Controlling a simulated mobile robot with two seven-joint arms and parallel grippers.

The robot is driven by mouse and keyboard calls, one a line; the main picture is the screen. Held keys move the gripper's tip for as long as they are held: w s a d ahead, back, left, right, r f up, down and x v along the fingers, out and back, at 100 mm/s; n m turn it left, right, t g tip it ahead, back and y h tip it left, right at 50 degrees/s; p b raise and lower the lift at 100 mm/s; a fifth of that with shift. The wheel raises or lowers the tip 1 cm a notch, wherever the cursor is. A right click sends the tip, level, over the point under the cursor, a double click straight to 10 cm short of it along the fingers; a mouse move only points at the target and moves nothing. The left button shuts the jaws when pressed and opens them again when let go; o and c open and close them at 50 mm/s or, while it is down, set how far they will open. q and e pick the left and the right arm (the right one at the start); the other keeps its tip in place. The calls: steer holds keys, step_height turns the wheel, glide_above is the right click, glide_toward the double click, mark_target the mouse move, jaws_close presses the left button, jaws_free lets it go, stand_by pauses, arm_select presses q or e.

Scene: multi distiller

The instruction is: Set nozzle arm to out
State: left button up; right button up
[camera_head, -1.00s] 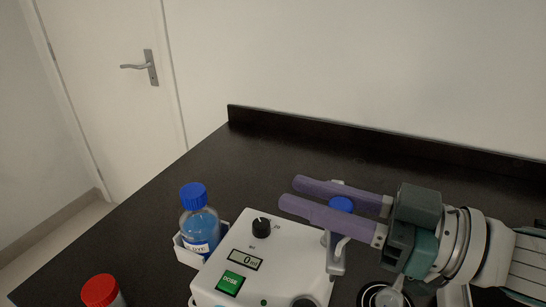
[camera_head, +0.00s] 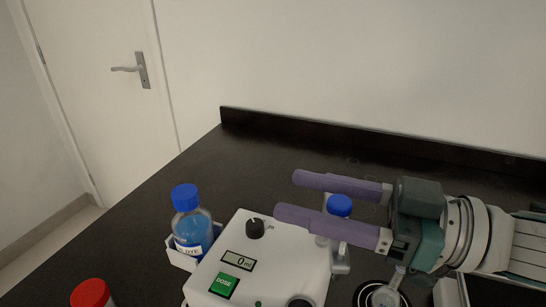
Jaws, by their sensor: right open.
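The white dosing machine (camera_head: 285,265) stands on the dark counter, with a black knob, a display reading 0 ml and a green DOSE button. On its right side a grey-white nozzle arm (camera_head: 342,263) shows partly, with a blue cap (camera_head: 340,205) just beyond it. My right gripper (camera_head: 285,195) comes in from the right with its two purple fingers apart. The blue cap shows between the fingers. The nearer finger crosses over the machine's right edge and hides part of the nozzle arm; I cannot tell whether they touch. My left gripper is out of view.
A bottle of blue liquid with a blue cap (camera_head: 190,225) sits in a white holder left of the machine. A red-capped container (camera_head: 90,293) is at the lower left. A round black plate (camera_head: 382,298) holds glassware below my right gripper. The counter (camera_head: 180,180) is clear behind.

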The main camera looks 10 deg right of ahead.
steer(key=b+v, duration=0.1)
steer(key=v, duration=0.8)
steer(key=shift+s+d, duration=0.25)
steer(key=shift+d, duration=0.05)
steer(key=shift+c, duration=0.2)
